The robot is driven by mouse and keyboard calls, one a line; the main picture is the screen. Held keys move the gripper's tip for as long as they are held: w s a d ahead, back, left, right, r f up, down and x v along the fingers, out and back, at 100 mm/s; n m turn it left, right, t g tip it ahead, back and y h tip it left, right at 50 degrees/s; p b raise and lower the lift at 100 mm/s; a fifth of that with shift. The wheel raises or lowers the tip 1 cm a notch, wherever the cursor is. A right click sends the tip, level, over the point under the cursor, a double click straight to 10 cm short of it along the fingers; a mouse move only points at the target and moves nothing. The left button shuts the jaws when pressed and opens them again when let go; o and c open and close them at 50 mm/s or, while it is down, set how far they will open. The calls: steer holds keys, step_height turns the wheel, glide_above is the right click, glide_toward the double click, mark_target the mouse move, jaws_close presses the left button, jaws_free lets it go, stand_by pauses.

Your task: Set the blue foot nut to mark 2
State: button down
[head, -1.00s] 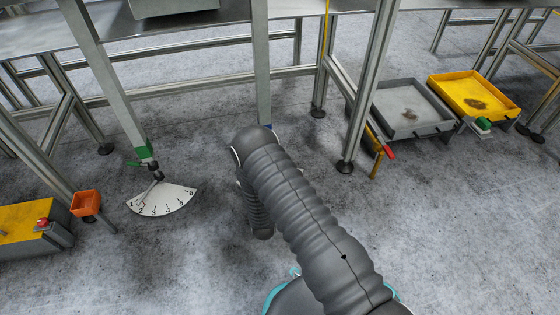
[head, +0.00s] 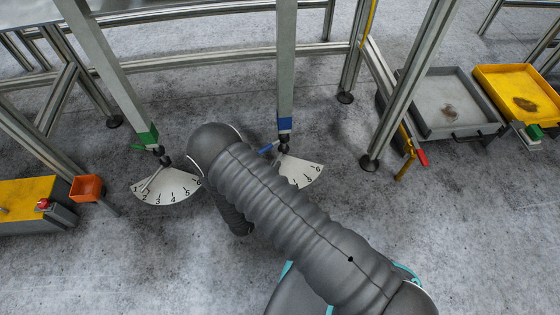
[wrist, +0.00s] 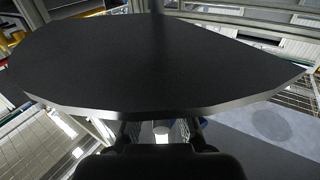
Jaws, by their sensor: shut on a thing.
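The blue foot nut (head: 284,124) is a blue band at the bottom of a grey leg. A blue lever (head: 267,148) sticks out to its left. Below it is a white fan-shaped dial (head: 304,172) with black numbers. Only its right part, around 5 and 6, shows; my arm hides the rest, including mark 2. In the wrist view a large dark fan-shaped plate, seemingly the dial's underside (wrist: 155,65), fills the upper half. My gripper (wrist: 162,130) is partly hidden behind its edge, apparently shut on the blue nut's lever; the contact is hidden. The head view hides my gripper behind my arm.
A green-banded leg (head: 148,137) with its own dial (head: 168,190) stands to the left. An orange bin (head: 87,187) and a yellow-topped box (head: 28,198) are farther left. A red-handled lever (head: 421,157), a grey tray (head: 446,130) and a yellow tray (head: 490,72) are right.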

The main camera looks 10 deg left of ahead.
stand_by(0.5)
steer(key=c, duration=1.2)
jaws_free()
steer(key=s+a, duration=0.2)
steer(key=s, duration=0.9)
steer(key=shift+s+a, duration=0.15)
steer(key=shift+s, duration=0.2)
steer(key=shift+s, duration=0.1)
